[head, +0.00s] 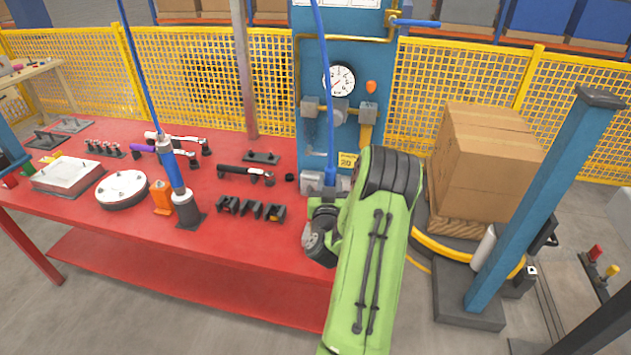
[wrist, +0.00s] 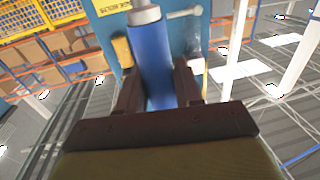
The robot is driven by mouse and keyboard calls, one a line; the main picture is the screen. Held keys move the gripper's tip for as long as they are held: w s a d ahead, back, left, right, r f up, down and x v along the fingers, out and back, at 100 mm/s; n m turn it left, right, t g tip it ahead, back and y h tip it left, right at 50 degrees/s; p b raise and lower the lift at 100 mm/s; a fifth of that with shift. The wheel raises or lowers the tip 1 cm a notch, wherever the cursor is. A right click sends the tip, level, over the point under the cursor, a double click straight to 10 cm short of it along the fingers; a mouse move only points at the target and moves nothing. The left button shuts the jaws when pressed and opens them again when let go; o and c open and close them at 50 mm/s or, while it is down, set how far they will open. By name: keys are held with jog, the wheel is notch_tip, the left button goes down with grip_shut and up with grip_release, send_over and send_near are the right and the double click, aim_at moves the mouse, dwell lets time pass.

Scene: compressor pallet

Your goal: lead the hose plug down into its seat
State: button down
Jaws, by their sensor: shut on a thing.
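The hose plug (wrist: 152,55) is a blue cylinder with a pale grey collar at its upper end. It stands between the two dark fingers of my gripper (wrist: 160,82) in the wrist view, and they are shut on it. In the head view a blue hose (head: 323,75) runs down the front of the blue panel to a blue piece (head: 331,178) just beside my green arm. My gripper's fingers are hidden there by my arm. A grey block (head: 312,181) sits at the panel's foot beside the blue piece. I cannot tell whether it is the seat or whether they touch.
The blue panel (head: 312,60) carries a gauge (head: 339,79). The red table (head: 235,245) holds a hose-fed blue tool (head: 172,172) in a dark stand, sockets (head: 250,208), wrenches and a round white part (head: 122,188). Boxes (head: 480,165) and a blue post (head: 545,200) stand right.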

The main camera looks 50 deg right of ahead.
jog(key=s+d+f+m+g+h+b, duration=0.1)
jog(key=s+d+f+m+g, duration=0.2)
jog(key=s, duration=0.5)
jog(key=shift+d+f+g+h, duration=0.15)
jog(key=shift+f+g+h, duration=0.3)
jog(key=shift+g, duration=0.25)
jog(key=shift+r, duration=0.1)
jog(key=shift+f+b, duration=1.45)
jog(key=shift+f, duration=0.75)
jog(key=shift+f+b, duration=1.45)
jog(key=shift+f, duration=0.55)
jog(key=c, duration=0.7)
grip_release()
